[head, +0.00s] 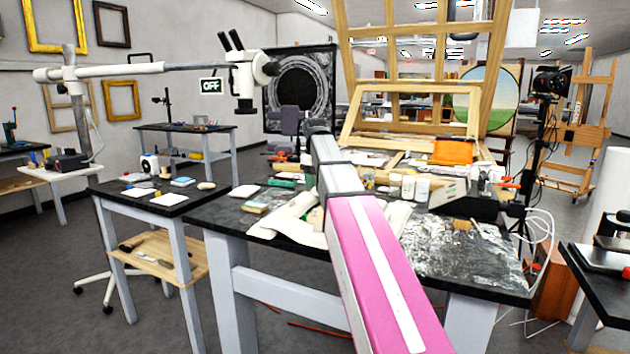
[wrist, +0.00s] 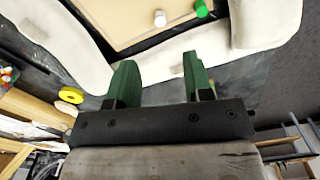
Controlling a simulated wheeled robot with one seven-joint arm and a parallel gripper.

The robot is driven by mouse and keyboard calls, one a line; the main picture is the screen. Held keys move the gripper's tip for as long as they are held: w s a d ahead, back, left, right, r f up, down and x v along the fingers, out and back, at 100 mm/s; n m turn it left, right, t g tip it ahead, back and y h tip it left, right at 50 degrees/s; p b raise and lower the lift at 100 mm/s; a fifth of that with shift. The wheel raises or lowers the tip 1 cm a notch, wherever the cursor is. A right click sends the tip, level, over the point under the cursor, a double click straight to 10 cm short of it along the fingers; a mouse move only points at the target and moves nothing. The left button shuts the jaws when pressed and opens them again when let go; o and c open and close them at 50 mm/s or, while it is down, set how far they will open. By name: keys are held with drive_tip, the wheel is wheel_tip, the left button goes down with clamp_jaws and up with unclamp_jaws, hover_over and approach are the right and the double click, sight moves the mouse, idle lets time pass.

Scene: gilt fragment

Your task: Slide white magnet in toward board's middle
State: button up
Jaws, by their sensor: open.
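In the wrist view a white magnet (wrist: 159,19) stands on a tan board (wrist: 115,14), close to the board's dark edge. A green magnet (wrist: 201,9) is just right of it, also near that edge. My gripper (wrist: 160,62) has two green fingers spread apart with nothing between them. The fingertips point toward the board's edge and appear short of the white magnet. In the head view my pink and grey arm hides the gripper, and I cannot make out the board or magnets there.
Pale padded rolls (wrist: 265,20) flank the board, and one lies on the black worktable (head: 235,215) in the head view. A yellow ring (wrist: 71,95) lies left of my fingers. Bottles (head: 421,188), an orange box (head: 453,151) and wooden frames crowd the table's back right.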

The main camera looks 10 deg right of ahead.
sight(315, 213)
wheel_tip(315, 213, down, 11)
drive_tip(key=shift+r, duration=0.15)
idle(0.4)
clamp_jaws()
